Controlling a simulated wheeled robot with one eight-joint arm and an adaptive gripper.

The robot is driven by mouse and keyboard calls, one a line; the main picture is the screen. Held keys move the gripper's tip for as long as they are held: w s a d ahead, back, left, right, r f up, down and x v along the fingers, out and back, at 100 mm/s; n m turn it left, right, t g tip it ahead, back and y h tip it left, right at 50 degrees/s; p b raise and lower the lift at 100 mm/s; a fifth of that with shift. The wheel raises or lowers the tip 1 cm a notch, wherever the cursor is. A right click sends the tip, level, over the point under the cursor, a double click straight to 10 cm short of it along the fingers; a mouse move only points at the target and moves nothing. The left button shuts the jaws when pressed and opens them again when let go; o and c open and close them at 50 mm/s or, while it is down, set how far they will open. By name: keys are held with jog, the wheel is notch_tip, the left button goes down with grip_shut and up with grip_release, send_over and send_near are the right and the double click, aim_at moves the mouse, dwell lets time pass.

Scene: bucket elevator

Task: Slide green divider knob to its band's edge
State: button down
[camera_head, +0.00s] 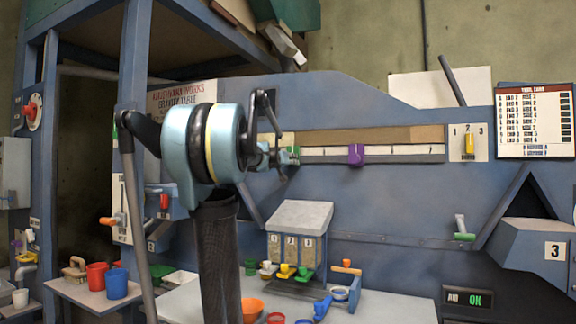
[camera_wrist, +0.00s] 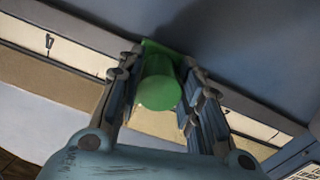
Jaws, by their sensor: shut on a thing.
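The green divider knob (camera_wrist: 160,88) sits on the slotted rail, between the two fingers of my gripper (camera_wrist: 161,78) in the wrist view. The fingers are shut on it from both sides. In the head view, my gripper (camera_head: 277,152) is at the left part of the rail, and only a small bit of the green knob (camera_head: 294,154) shows past it. The pale marked band (camera_head: 400,150) runs right from there. The purple divider knob (camera_head: 356,154) stands on the same band, clear of my gripper. My arm hides the band's left end.
A yellow selector (camera_head: 470,145) marked 1 2 3 is right of the band, with a printed card (camera_head: 535,121) beyond it. Below stand a small hopper box (camera_head: 299,218) and several coloured cups and scoops. The panel just under the band is clear.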

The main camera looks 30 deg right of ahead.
jog(key=c, duration=1.1)
grip_release()
jog(key=v, duration=1.2)
jog(key=shift+f, duration=0.1)
